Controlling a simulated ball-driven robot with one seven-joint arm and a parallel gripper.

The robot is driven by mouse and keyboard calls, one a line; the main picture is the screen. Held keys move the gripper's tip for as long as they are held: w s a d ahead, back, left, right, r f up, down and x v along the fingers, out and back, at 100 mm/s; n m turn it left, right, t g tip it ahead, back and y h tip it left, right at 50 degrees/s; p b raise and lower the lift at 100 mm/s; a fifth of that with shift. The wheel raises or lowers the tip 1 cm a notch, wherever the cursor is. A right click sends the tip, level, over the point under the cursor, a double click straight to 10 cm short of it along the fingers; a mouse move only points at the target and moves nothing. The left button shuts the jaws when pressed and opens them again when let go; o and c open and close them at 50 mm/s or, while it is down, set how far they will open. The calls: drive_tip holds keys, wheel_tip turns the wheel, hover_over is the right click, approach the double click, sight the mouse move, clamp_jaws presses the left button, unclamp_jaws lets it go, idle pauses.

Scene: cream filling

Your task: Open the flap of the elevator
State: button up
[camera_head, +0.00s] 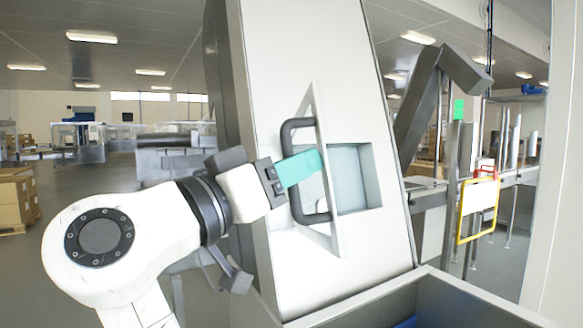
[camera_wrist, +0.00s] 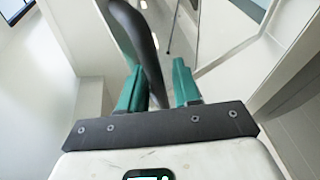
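The elevator (camera_head: 305,40) is a tall, pale, slanted housing in the middle of the head view. Its white flap (camera_head: 333,238) stands swung out from the housing, seen nearly edge-on. A rectangular opening (camera_head: 352,180) shows behind it. A dark bent handle (camera_head: 297,204) is on the flap's left side. My gripper (camera_head: 318,161), with teal fingers, reaches the handle from the left. In the wrist view, the handle (camera_wrist: 140,35) runs down between the fingers of my gripper (camera_wrist: 162,82), close to the left finger. A gap shows on the right, so the fingers are apart.
A grey-rimmed bin (camera_head: 450,290) stands below the elevator at the front right. A yellow-framed panel (camera_head: 478,210) and a conveyor stand to the right. Cardboard boxes (camera_head: 15,200) are at the far left. Open floor lies to the left.

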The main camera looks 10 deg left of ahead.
drive_tip(key=shift+o, duration=0.6)
drive_tip(key=shift+s, duration=0.1)
drive_tip(key=shift+a, duration=0.1)
drive_tip(key=b+v, duration=0.2)
drive_tip(key=v, duration=0.8)
drive_tip(key=shift+s+a, duration=0.25)
drive_tip(key=shift+f, duration=0.1)
drive_tip(key=shift+s, duration=0.1)
